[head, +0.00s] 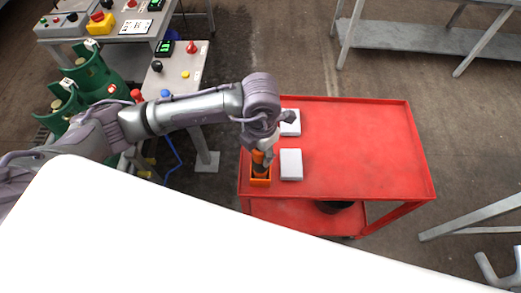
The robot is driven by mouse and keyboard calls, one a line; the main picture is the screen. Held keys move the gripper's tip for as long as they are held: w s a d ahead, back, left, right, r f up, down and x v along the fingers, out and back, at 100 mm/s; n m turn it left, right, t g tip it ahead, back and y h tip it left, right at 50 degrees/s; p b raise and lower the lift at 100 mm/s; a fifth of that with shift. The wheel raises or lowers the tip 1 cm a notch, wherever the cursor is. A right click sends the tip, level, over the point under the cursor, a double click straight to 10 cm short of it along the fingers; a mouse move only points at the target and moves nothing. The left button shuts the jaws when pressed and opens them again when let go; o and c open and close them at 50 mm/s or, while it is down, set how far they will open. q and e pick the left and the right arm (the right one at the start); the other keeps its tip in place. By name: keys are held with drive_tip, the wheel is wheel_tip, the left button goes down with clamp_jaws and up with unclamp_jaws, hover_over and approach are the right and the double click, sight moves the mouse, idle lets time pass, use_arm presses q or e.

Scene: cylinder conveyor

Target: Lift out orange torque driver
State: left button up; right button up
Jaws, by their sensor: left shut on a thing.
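The orange torque driver (258,157) stands upright with its lower part in a small orange holder (260,182) at the left edge of the red cart (360,150). My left gripper (266,150) reaches down over the holder and is shut on the driver's upper part. The fingers partly hide the driver, and its lower end is hidden in the holder. My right gripper (503,272) shows only in part at the lower right corner, apart from the cart, and its jaws are not clear.
Two white boxes (291,165) lie on the cart close to the holder, one partly behind my gripper. The cart's right side is clear. Control panels and green cylinders (88,72) stand at the left. A grey metal frame (480,215) is at the right.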

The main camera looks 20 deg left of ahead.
use_arm(q)
drive_tip(key=shift+r+p, duration=2.2)
drive_tip(key=shift+r, duration=1.6)
